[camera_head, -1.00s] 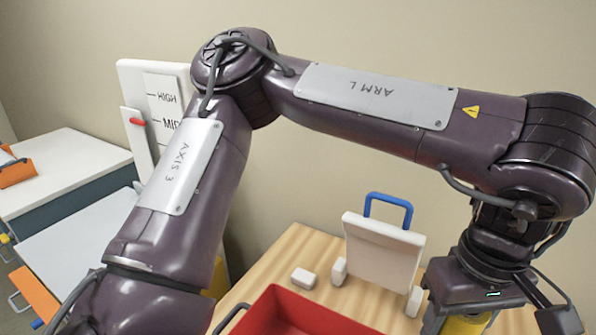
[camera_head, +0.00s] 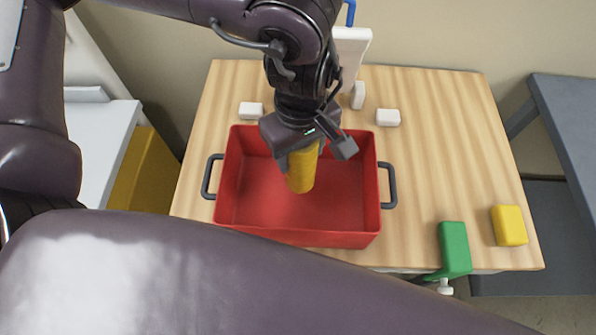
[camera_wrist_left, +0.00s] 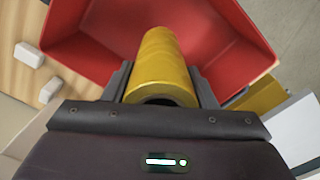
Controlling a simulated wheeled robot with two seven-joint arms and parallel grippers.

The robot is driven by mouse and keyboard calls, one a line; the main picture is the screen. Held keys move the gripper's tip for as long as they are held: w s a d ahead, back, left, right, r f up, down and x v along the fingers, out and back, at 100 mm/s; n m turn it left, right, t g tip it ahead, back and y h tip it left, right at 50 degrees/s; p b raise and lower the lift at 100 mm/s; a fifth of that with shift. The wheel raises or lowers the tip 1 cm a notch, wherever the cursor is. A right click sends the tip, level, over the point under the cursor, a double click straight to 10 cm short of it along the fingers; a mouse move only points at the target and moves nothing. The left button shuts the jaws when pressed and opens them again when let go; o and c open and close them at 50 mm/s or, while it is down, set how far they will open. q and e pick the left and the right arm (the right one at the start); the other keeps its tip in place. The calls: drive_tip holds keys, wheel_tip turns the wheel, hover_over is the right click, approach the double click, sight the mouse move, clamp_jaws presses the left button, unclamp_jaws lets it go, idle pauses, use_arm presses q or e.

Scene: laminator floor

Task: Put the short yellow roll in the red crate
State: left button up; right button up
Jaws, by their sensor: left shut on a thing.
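The short yellow roll (camera_head: 302,170) is held upright in my left gripper (camera_head: 308,148), over the inside of the red crate (camera_head: 246,213). In the left wrist view the roll (camera_wrist_left: 163,62) sits between the two fingers, with the red crate (camera_wrist_left: 222,38) beyond it. The crate is open-topped with a dark handle at each end, and the part of its floor that shows is empty. I cannot tell whether the roll's lower end touches the crate floor. My right gripper does not show.
The crate stands on a wooden table (camera_head: 440,130). Small white blocks (camera_head: 388,117) and a white panel (camera_head: 350,55) are behind it. A green clamp (camera_head: 454,249) and a yellow block (camera_head: 509,225) are at the front right. The table's right half is mostly clear.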

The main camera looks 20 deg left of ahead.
sight(299, 178)
use_arm(q)
wheel_tip(299, 178, down, 5)
drive_tip(key=shift+f, duration=2.2)
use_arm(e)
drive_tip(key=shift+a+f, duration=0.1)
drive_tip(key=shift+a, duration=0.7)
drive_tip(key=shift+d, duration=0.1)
use_arm(q)
drive_tip(key=o, duration=0.7)
drive_tip(key=shift+s+f+b, duration=0.1)
drive_tip(key=shift+f+b, duration=0.05)
drive_tip(key=shift+b, duration=0.2)
drive_tip(key=o, duration=0.5)
drive_tip(key=shift+c, duration=0.2)
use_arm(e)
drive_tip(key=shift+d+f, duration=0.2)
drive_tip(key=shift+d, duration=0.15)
